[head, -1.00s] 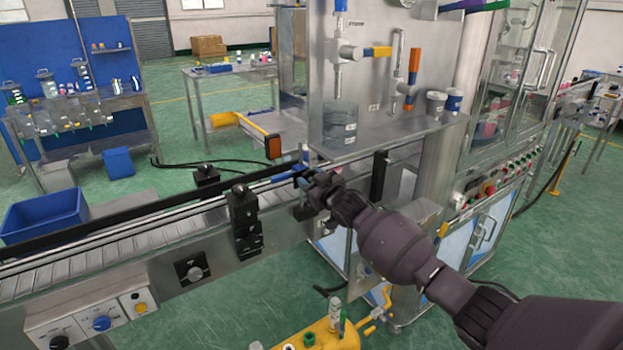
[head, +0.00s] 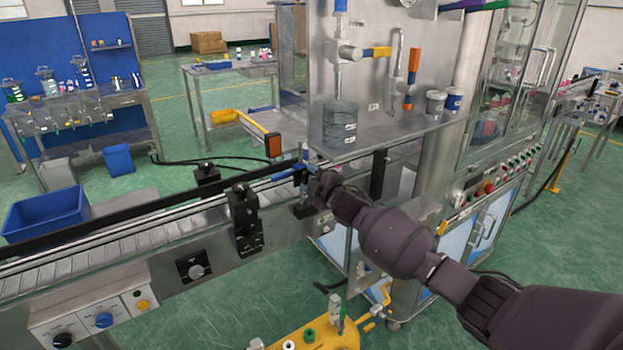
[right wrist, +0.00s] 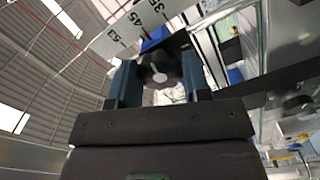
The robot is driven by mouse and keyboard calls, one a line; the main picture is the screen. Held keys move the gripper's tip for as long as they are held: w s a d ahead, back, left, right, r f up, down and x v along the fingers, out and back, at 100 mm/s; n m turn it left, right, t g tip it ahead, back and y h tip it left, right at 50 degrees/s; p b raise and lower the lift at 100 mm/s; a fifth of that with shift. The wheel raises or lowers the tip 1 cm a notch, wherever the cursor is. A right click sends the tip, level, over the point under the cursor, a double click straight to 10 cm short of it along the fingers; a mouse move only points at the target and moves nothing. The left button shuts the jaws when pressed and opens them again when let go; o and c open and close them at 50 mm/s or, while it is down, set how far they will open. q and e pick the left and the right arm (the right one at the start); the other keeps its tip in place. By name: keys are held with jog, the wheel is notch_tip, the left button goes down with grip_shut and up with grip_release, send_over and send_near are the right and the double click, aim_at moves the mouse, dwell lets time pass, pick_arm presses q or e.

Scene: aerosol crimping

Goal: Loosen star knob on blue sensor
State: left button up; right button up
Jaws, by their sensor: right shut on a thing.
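The blue sensor (head: 304,156) stands at the conveyor's near rail, partly hidden by my right gripper (head: 308,184). In the right wrist view, the dark star knob (right wrist: 160,70) sits between the two fingers of my right gripper (right wrist: 160,80), which is shut on it. A bit of blue (right wrist: 152,42) shows just behind the knob, beside a pale scale with printed numbers. The knob is hidden by the gripper in the head view. My left gripper is not in view.
The conveyor (head: 120,252) runs along the left, with a black clamp post (head: 245,218) on its near rail. A steel machine cabinet (head: 440,180) stands right of the gripper. A yellow pump unit (head: 330,337) sits below.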

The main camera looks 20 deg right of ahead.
jog(key=shift+n, duration=1)
jog(key=o, duration=0.9)
jog(key=shift+o, duration=0.2)
jog(key=v, duration=1.1)
jog(key=shift+w, duration=0.1)
